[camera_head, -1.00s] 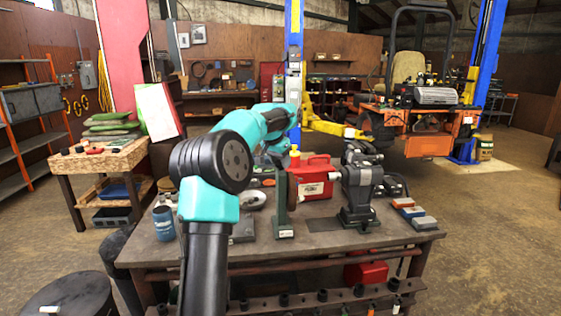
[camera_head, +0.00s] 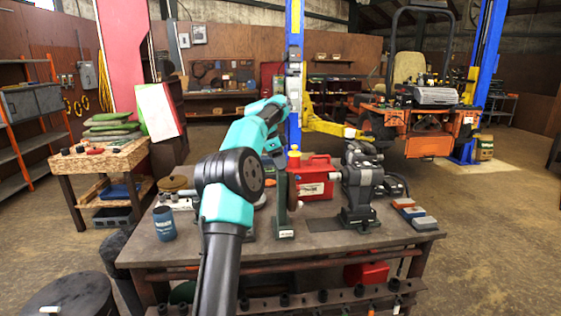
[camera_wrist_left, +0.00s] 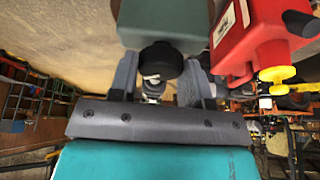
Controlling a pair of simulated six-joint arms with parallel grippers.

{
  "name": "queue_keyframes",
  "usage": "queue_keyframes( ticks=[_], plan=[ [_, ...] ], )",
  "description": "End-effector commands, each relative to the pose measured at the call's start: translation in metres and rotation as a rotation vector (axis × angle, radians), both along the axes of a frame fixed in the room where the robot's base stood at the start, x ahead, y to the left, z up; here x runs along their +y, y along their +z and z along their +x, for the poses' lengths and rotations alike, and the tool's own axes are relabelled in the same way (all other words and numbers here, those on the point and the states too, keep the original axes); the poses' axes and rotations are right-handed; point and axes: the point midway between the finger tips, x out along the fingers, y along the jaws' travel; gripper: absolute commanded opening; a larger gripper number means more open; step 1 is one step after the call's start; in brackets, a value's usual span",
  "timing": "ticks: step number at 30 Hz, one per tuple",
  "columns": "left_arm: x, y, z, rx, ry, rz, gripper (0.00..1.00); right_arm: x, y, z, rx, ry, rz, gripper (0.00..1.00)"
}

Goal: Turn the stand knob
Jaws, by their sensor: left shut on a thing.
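The stand knob (camera_wrist_left: 162,62) is a black round knob on the green stand body (camera_wrist_left: 165,22) in the left wrist view. My left gripper (camera_wrist_left: 158,74) has one grey finger on each side of the knob and is shut on it. In the head view, a narrow green stand (camera_head: 283,207) stands on the workbench, just left of the red can. My left arm reaches over the bench in that view, and its gripper and the knob cannot be made out clearly there. My right gripper is in neither view.
The red can (camera_head: 316,182) stands close to the knob, and its yellow cap shows in the left wrist view (camera_wrist_left: 277,74). A blue tin (camera_head: 164,224) stands at left.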

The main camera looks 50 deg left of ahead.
Motion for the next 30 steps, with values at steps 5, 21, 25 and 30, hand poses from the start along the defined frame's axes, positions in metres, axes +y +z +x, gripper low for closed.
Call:
queue_keyframes(
  ticks=[5,21,25,30],
  plan=[
    [0.0006,-0.0017,0.0017,0.001,-0.168,-0.001,0.20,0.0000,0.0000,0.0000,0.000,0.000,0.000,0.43],
    [0.0006,-0.0015,0.0020,0.002,-0.480,-0.001,0.20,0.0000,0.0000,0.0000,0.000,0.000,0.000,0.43],
    [0.0005,-0.0016,0.0019,0.002,-0.517,-0.001,0.20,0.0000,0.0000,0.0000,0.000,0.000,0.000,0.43],
    [0.0004,-0.0014,0.0018,0.002,-0.550,0.000,0.20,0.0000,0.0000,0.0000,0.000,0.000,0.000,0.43]
  ],
)
